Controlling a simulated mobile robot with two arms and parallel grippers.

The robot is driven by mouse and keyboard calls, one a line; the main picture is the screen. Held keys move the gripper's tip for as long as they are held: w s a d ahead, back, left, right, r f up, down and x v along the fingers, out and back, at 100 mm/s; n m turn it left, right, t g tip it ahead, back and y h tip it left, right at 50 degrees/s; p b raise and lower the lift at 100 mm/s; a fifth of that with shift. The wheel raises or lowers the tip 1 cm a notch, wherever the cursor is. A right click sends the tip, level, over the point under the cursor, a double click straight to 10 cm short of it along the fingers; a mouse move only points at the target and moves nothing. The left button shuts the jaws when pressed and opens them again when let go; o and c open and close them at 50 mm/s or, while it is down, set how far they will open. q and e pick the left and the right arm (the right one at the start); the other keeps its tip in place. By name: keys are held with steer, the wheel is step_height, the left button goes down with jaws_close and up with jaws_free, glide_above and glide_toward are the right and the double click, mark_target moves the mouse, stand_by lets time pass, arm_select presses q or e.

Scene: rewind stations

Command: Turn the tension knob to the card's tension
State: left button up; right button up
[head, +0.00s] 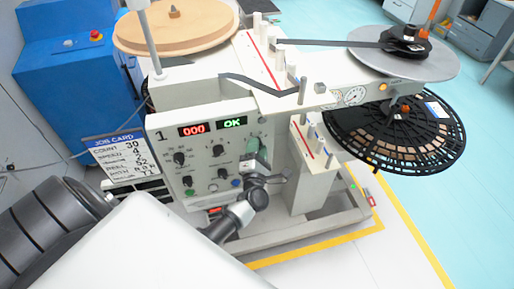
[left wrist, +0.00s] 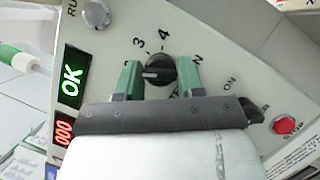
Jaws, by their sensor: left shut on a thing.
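My left gripper (head: 256,152) is at the right part of the grey control panel (head: 205,160) in the head view. In the left wrist view its two green fingers (left wrist: 160,80) are shut on a black round knob (left wrist: 160,68), one on each side. The knob's white pointer mark faces picture left there. In the head view the gripper hides this knob. The job card (head: 118,160) hangs left of the panel; its tension row is too blurred to read surely. My right gripper is not in view.
Displays read red 000 (head: 193,129) and green OK (head: 232,122). Other knobs (head: 180,158) and a red stop button (left wrist: 285,125) are close by. Reels stand above and right, including a black one (head: 450,148). A blue cabinet (head: 60,90) is behind left.

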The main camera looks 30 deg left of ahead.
arm_select(q)
steer(key=o, duration=0.9)
steer(key=shift+s, duration=0.1)
steer(key=b+v, duration=0.3)
steer(key=v, duration=0.7)
steer(key=shift+s+d+f, duration=0.1)
steer(key=shift+s+d, duration=0.15)
